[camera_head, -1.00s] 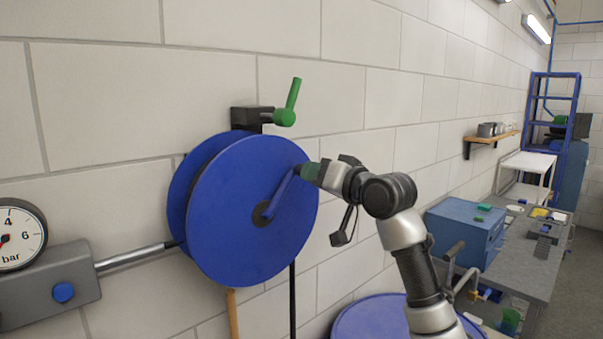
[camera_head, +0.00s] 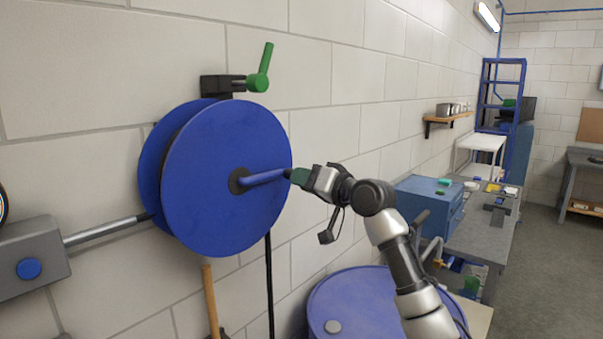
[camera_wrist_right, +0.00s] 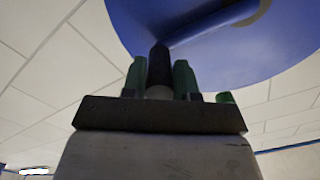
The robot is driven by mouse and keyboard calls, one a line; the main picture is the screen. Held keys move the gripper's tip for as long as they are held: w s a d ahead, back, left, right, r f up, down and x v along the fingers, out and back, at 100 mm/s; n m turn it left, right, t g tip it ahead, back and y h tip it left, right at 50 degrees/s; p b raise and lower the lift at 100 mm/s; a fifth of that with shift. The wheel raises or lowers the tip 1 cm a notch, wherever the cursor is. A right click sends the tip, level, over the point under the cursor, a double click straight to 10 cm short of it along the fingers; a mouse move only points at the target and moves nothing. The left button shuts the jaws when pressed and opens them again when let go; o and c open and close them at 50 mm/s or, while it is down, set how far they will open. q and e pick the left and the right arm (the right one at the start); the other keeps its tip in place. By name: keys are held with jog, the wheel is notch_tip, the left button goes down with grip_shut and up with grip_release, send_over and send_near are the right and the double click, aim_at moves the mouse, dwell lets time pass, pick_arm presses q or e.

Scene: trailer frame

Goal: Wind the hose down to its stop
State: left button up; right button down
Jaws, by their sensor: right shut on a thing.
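A blue hose reel (camera_head: 215,215) is mounted on the wall. Its blue crank arm (camera_head: 264,177) points right and slightly up from the dark hub. My right gripper (camera_head: 298,177) is shut on the crank's dark handle, which shows between the green fingertips in the right wrist view (camera_wrist_right: 160,75). A black hose (camera_head: 269,290) hangs straight down below the reel; its lower end is not clear. A green lever (camera_head: 260,80) on a black bracket stands above the reel, tilted slightly right. My left gripper is out of view.
A grey wall box (camera_head: 30,258) with a blue button and a metal pipe (camera_head: 108,230) is at left. A wooden handle (camera_head: 210,298) stands below the reel. A blue drum (camera_head: 350,295) is below my right arm. A workbench with a blue box (camera_head: 425,205) is at right.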

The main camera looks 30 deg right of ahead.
jog(key=shift+s+a+f+m, duration=0.1)
jog(key=shift+a+f+m, duration=0.1)
jog(key=shift+f+m, duration=1.25)
jog(key=c, duration=1.2)
grip_release()
jog(key=o, duration=0.3)
jog(key=shift+d, duration=0.15)
jog(key=shift+o, duration=0.2)
jog(key=shift+s, duration=0.1)
jog(key=b+v, duration=0.5)
jog(key=v, duration=0.5)
jog(key=shift+s+d, duration=0.15)
jog(key=shift+s, duration=0.1)
